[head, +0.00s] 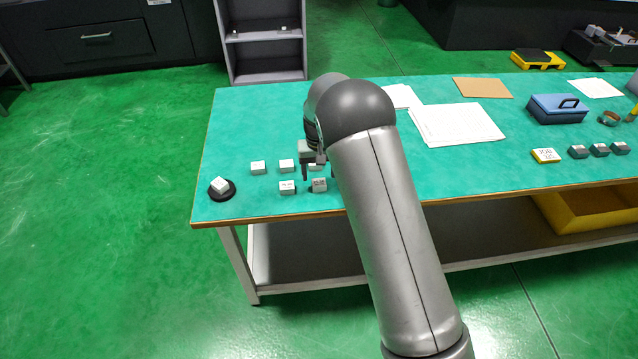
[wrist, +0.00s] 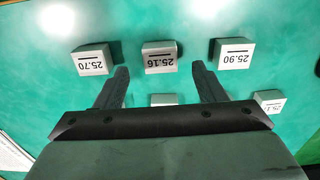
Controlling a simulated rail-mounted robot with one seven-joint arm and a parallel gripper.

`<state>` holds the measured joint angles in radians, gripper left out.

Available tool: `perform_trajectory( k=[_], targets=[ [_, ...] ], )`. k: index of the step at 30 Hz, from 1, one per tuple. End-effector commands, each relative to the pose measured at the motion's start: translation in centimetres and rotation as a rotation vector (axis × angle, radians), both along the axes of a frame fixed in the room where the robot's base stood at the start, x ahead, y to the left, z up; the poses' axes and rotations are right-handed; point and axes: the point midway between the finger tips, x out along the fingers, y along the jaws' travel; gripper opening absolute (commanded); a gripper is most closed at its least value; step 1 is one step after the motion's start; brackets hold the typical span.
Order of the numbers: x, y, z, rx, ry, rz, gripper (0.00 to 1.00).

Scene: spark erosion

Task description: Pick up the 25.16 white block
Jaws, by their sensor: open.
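The white 25.16 block (wrist: 160,61) sits on the green tabletop in the wrist view, its label upside down. It lies just beyond my gripper (wrist: 160,69), whose two fingers are apart with nothing held between them. In the head view, my gripper (head: 313,168) hangs over the block group, partly hidden by my arm. By the layout, the front-row block beside it (head: 319,186) appears to be the 25.16 one; its label is too small to read there.
The 25.70 block (wrist: 91,61) and 25.90 block (wrist: 233,55) flank it, with gaps between. Another white block (wrist: 163,99) shows between the fingers, nearer the palm. A block sits on a black round base (head: 222,193) at the table's left. Papers (head: 457,124) lie right of my arm.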

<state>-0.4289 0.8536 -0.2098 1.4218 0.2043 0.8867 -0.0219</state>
Motion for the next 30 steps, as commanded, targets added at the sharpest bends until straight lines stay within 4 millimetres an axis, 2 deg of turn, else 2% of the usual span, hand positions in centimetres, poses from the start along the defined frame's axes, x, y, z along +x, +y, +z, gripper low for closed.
perform_trajectory(
  k=[6, 15, 17, 21, 30],
  targets=[
    [-0.2, 0.0, -3.1, -0.002, 0.003, 0.001, 0.64],
    [-0.1, 0.0, -3.8, 0.0, 0.0, 0.001, 0.64],
    [-0.1, 0.0, -3.8, 0.0, 0.0, 0.001, 0.5],
    [-0.1, 0.0, -3.8, 0.0, 0.0, 0.001, 0.11],
    [-0.1, 0.1, -3.6, 0.0, -0.001, 0.001, 0.09]
  ],
)
